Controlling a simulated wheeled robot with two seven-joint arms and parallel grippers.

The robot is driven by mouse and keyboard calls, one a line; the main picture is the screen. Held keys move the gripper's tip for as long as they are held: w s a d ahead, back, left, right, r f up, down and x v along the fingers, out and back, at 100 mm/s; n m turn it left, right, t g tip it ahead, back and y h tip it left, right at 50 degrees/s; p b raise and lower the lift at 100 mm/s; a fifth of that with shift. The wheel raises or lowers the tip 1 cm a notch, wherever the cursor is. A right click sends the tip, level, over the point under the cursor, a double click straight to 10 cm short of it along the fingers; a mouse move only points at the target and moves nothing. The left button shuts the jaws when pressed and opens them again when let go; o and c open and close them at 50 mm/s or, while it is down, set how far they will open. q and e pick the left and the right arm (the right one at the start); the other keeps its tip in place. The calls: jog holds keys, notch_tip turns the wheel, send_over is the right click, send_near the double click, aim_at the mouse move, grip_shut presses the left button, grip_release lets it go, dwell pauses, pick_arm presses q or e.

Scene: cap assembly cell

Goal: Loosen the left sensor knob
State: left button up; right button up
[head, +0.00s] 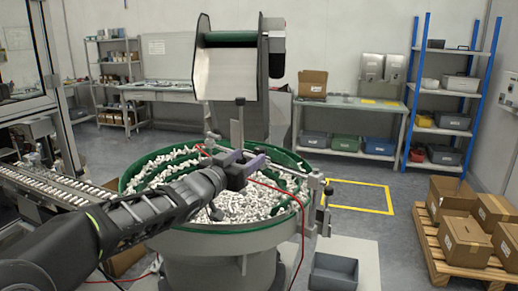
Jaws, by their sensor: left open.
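My left gripper (245,160) is over the middle of the round feeder bowl (215,242). Its arm comes in from the lower left. The jaws are open, with purple parts around them. A grey upright post (240,115) stands just behind the jaws. A small dark fitting (212,139) with a red cable shows just left of the post. I cannot make out the left sensor knob clearly; the gripper may hide it. Another bracket with small fittings (325,190) sits at the bowl's right rim. My right gripper is not in view.
White caps (270,205) fill the bowl. A hopper (232,70) hangs above and behind it. A linear track (45,185) lies at left. Red cables run down the bowl's right side. A grey bin (333,272) and boxes on a pallet (465,240) stand at right.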

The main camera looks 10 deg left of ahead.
aim_at(257, 151)
pick_arm(q)
jog(key=p+x, duration=0.2)
jog(key=x, duration=0.5)
jog(key=shift+w+f, duration=0.1)
jog(key=shift+w, duration=0.3)
jog(key=shift+c, duration=0.3)
grip_shut()
